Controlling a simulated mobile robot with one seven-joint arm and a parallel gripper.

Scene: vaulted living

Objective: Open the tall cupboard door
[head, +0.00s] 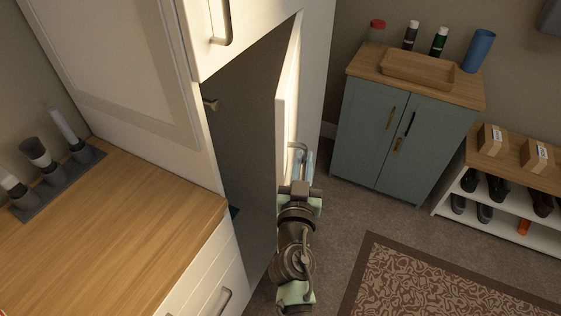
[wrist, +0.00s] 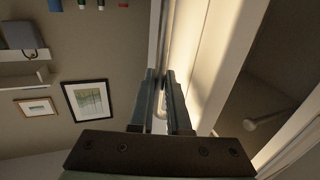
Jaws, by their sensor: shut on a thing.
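The tall cupboard door (head: 288,120) is white and stands partly open, with its lit face turned to the right. A dark gap (head: 240,130) shows to the left of its edge. My gripper (head: 299,178) is at the pale metal bar handle (head: 301,149) on the door's face. In the wrist view my gripper's two fingers (wrist: 163,98) are closed around the handle (wrist: 160,118), with the bright door (wrist: 205,60) just to the right. The fingers hide part of the handle.
A wooden counter (head: 110,240) with drawers lies at the left. A blue-grey cabinet (head: 370,140) with a tray and bottles stands to the right of the door, and a shoe rack (head: 455,207) beyond it. A patterned rug (head: 430,285) lies on open carpet at the front right.

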